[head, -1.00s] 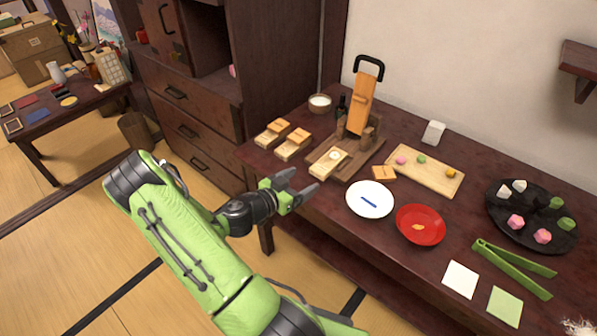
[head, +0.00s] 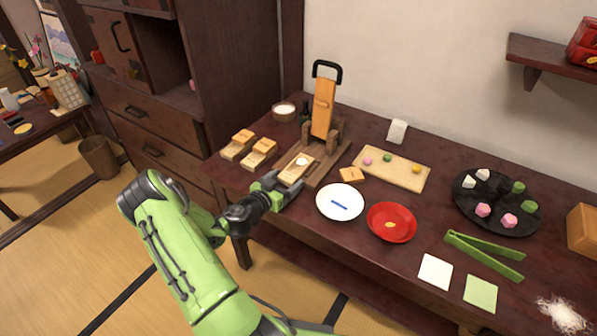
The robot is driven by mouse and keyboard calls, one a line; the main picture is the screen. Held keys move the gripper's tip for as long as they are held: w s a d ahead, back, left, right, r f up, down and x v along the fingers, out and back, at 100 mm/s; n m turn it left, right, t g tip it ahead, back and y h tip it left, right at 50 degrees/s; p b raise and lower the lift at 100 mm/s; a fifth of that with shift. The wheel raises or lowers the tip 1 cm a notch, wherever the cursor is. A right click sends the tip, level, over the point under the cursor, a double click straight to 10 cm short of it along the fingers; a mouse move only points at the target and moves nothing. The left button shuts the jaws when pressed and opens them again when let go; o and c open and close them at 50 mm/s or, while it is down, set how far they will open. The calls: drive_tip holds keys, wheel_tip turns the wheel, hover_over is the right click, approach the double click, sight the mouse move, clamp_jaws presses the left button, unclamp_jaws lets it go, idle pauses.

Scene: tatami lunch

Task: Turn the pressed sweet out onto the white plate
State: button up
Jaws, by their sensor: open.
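The wooden press (head: 324,110) with a black handle stands at the back of the dark table, its lever raised. A wooden mould (head: 297,168) lies on its base, with a small whitish sweet (head: 302,161) at its middle. The white plate (head: 325,212) lies right of my gripper and has a blue mark on it. My gripper (head: 284,185) is open and empty, at the table's front edge, close in front of the mould. I cannot tell whether a finger touches the mould.
Two wooden moulds (head: 239,145) lie left of the press. A small wooden block (head: 352,174) and a red plate (head: 391,234) are near the white plate. A board with sweets (head: 392,177), a dark round tray (head: 468,205) and green tongs (head: 484,258) stand further right.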

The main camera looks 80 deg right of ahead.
drive_tip(key=shift+c, duration=0.4)
drive_tip(key=c, duration=0.6)
drive_tip(key=shift+r+p, duration=0.9)
drive_tip(key=shift+r, duration=1.2)
drive_tip(key=shift+f, duration=0.1)
